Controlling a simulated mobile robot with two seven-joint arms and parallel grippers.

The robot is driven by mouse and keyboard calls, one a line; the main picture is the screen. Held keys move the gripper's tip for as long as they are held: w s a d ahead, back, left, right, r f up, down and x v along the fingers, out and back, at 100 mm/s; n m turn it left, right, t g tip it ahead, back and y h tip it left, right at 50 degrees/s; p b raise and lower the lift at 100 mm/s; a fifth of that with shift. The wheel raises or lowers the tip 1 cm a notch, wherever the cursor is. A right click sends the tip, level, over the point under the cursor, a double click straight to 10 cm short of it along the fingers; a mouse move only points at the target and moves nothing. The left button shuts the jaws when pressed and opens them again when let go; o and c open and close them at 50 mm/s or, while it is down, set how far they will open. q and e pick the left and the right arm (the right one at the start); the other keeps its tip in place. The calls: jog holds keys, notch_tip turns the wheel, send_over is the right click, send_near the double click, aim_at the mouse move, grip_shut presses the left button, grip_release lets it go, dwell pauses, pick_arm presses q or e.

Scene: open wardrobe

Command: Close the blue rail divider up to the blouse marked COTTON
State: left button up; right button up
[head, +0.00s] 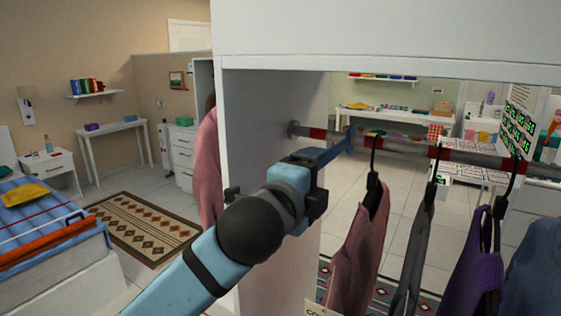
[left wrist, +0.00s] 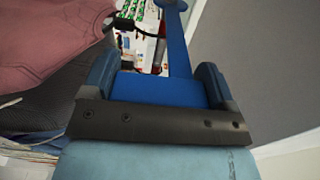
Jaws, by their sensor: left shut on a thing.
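The blue rail divider (head: 340,149) sits at the grey rail with red bands (head: 400,145), near its left end. In the left wrist view its flat blue plate (left wrist: 155,90) lies between my fingers, and its neck runs up to the rail. My left gripper (head: 316,180) is shut on this plate. A rose blouse (head: 360,235) hangs just right of the divider, with a gap between their tops on the rail. A tag (head: 315,308) at its lower left is cut off by the frame; only its first letters, seemingly "CO", show. My right gripper is not in view.
A dark grey garment (head: 415,245), a purple one (head: 475,260) and a blue one (head: 535,265) hang further right. The wardrobe's white side panel (head: 250,130) stands close behind my left arm. A short stretch of rail is bare between divider and panel.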

pick_arm(q)
jog(key=s+d, duration=0.1)
jog(key=d, duration=0.1)
jog(key=s+d, duration=0.1)
jog(key=shift+s+d+p, duration=0.35)
jog(key=shift+d, duration=0.05)
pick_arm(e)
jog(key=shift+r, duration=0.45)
pick_arm(q)
jog(key=o, duration=0.9)
jog(key=shift+o, duration=1.4)
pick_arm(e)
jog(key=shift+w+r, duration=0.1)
pick_arm(q)
jog(key=b+v, duration=0.1)
jog(key=v, duration=1.2)
jog(key=shift+s+a, duration=0.25)
jog(key=shift+s, duration=0.1)
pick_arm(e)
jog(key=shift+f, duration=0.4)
